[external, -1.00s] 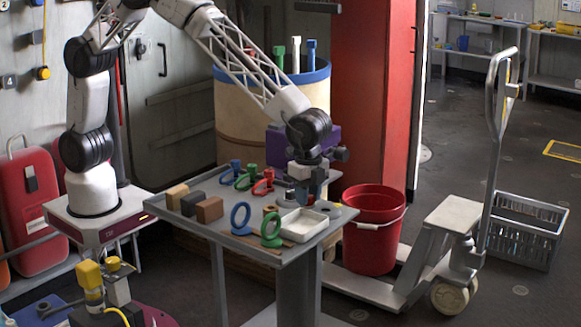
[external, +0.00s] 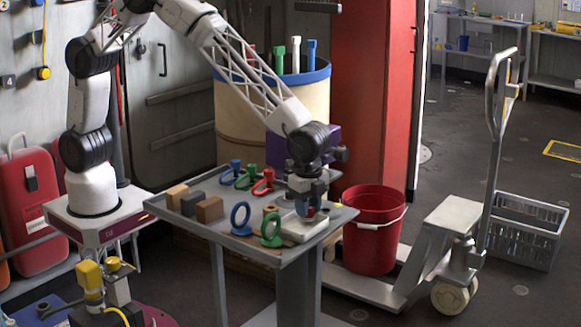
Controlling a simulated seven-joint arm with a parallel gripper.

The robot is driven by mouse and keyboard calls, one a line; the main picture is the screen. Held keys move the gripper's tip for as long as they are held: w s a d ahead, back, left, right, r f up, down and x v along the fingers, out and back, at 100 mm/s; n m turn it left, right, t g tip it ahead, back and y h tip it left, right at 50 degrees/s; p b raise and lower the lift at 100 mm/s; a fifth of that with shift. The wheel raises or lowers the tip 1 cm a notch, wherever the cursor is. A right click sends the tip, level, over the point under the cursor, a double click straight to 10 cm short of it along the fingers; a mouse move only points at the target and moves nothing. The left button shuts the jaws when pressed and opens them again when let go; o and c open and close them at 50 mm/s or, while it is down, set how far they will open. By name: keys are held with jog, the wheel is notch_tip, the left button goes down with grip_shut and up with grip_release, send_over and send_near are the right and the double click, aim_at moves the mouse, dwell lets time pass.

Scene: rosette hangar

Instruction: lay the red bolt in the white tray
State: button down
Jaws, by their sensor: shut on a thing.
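The white tray (external: 290,234) lies at the right front of the grey table. My gripper (external: 309,212) is low over the right part of the tray, pointing down. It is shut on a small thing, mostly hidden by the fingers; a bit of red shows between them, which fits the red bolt. I cannot tell whether it touches the tray floor.
A blue ring (external: 240,218) and a green ring (external: 271,229) stand left of the tray. Blue, green and red ring-shaped pieces (external: 264,182) stand farther back. Several blocks (external: 210,209) sit at left. A red bucket (external: 374,245) stands beyond the table.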

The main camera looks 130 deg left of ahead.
jog(key=shift+s+f, duration=0.1)
jog(key=shift+f, duration=0.65)
jog(key=c, duration=0.8)
grip_release()
jog(key=shift+f, duration=0.1)
jog(key=shift+r, duration=0.25)
notch_tip(320, 180, up, 13)
jog(key=shift+r, duration=0.1)
dwell(0.4)
